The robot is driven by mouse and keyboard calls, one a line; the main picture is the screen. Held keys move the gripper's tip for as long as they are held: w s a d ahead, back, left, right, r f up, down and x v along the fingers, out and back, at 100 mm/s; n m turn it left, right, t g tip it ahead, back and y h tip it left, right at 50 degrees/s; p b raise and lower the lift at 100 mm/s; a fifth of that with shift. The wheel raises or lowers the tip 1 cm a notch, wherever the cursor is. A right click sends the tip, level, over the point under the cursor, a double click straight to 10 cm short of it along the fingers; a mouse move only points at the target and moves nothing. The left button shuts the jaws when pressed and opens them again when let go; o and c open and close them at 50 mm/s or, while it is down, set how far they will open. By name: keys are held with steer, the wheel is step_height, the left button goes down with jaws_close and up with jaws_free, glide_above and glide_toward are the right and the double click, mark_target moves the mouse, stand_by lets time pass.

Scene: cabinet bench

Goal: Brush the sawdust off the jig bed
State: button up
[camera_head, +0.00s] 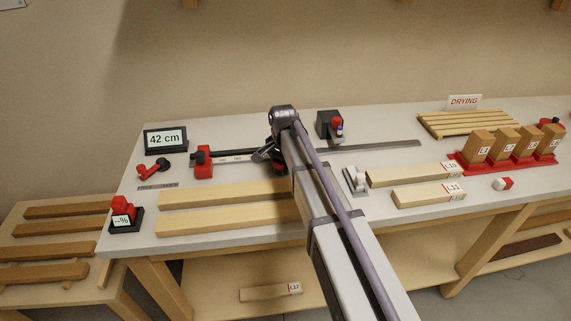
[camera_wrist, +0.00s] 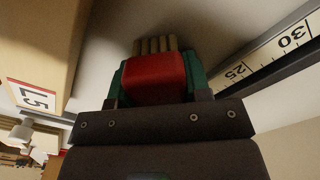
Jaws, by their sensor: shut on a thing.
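My gripper (camera_wrist: 157,80) is shut on a brush with a red body and tan bristles (camera_wrist: 155,45); its green finger pads show on both sides. In the head view my gripper (camera_head: 270,155) is over the jig, and my arm covers the jig's middle. The jig bed (camera_head: 370,147) is a long dark rail along the bench, with a white scale (camera_head: 232,158) at its left. The scale also shows in the wrist view (camera_wrist: 268,62), reading 25 and 30. A block labelled L5 (camera_wrist: 45,50) is at the left of the wrist view. I cannot make out any sawdust.
A red stop (camera_head: 203,161) stands at the jig's left. A black box with a red part (camera_head: 329,124) stands behind it. Pale boards (camera_head: 215,194) lie in front. Labelled blocks L10 (camera_head: 410,173) and L11 (camera_head: 428,194) lie right of my arm. A slatted drying rack (camera_head: 465,122) is at the back right.

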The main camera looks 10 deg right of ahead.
steer(key=shift+r+p, duration=3)
steer(key=shift+r, duration=0.05)
step_height(320, 180, up, 3)
steer(key=p, duration=0.3)
steer(key=shift+r, duration=0.1)
